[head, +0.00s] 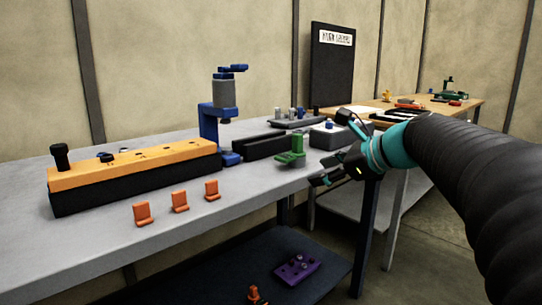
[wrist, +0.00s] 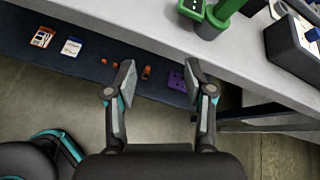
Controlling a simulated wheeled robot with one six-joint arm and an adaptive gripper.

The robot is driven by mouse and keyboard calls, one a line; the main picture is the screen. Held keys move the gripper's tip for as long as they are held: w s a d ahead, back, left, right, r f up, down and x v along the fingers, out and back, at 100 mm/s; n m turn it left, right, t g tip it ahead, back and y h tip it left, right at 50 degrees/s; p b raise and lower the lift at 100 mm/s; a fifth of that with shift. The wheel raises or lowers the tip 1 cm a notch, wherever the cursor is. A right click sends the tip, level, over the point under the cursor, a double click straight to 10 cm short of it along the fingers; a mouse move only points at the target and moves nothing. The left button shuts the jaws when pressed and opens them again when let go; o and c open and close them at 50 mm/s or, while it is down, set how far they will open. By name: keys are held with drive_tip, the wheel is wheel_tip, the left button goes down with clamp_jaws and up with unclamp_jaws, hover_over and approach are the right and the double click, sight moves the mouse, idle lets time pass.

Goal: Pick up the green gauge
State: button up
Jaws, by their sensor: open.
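The green gauge (head: 292,152) stands on the grey bench near its front edge, right of the middle in the head view. In the wrist view the green gauge (wrist: 222,14) is at the top edge, partly cut off. My gripper (head: 318,174) is to the right of the gauge and apart from it, off the bench's front edge. In the wrist view my gripper (wrist: 160,78) is open and empty, its fingers below the gauge in the picture, over the lower shelf and floor.
The bench (head: 120,246) carries an orange-topped black block (head: 135,178), several orange brackets (head: 180,202), a blue press (head: 215,115) and a grey box (head: 326,137). A purple plate (head: 297,267) lies on the lower shelf. A wooden table (head: 455,110) stands behind.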

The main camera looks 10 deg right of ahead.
sight(301, 141)
drive_tip(key=w+d+r+m+t+y, duration=0.1)
drive_tip(key=w+d+r+m+t, duration=0.1)
drive_tip(key=w+d+r+m, duration=0.3)
drive_tip(key=x, duration=0.8)
drive_tip(key=shift+w+a+r, duration=0.2)
drive_tip(key=shift+w+a, duration=0.05)
drive_tip(key=shift+a, duration=0.1)
drive_tip(key=shift+x, duration=2.55)
drive_tip(key=shift+r, duration=0.3)
clamp_jaws()
